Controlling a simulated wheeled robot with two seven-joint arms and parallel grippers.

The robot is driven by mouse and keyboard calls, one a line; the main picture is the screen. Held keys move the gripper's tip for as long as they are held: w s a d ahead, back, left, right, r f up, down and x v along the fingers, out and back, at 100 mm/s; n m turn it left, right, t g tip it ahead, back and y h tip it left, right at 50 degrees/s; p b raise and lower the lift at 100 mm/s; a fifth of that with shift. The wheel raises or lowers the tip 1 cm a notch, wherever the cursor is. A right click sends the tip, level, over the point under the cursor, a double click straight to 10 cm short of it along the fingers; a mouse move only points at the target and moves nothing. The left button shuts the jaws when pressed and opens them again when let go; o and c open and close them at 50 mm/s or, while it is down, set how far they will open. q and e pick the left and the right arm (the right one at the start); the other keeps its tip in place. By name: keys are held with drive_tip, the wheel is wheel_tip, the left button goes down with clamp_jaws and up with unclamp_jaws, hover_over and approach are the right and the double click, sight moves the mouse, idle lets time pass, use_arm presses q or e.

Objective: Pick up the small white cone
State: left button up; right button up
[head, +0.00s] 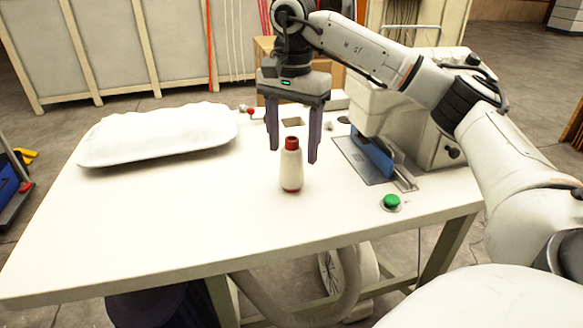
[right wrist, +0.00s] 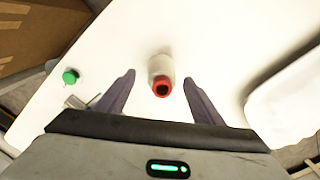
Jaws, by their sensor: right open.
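The small white cone (head: 291,170) stands upright on the white table, with a red top and a red rim at its base. It also shows in the right wrist view (right wrist: 160,70), seen from above with its red top ring towards the gripper. My right gripper (head: 292,155) is open and points down, with its fingers at the height of the cone's top. In the right wrist view the open fingers (right wrist: 160,78) lie to either side of the cone, with gaps on both sides. My left gripper is not in view.
A white pillow (head: 158,134) lies at the table's left. A sewing machine (head: 410,125) with a metal plate and blue part stands at the right. A green button (head: 391,202) is near the right front. The table's (head: 170,225) front left is clear.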

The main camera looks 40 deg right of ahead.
sight(292, 160)
wheel_tip(292, 160, down, 5)
drive_tip(key=shift+w+r, duration=0.1)
drive_tip(key=shift+r, duration=0.1)
drive_tip(key=c, duration=1.2)
drive_tip(key=shift+r, duration=0.1)
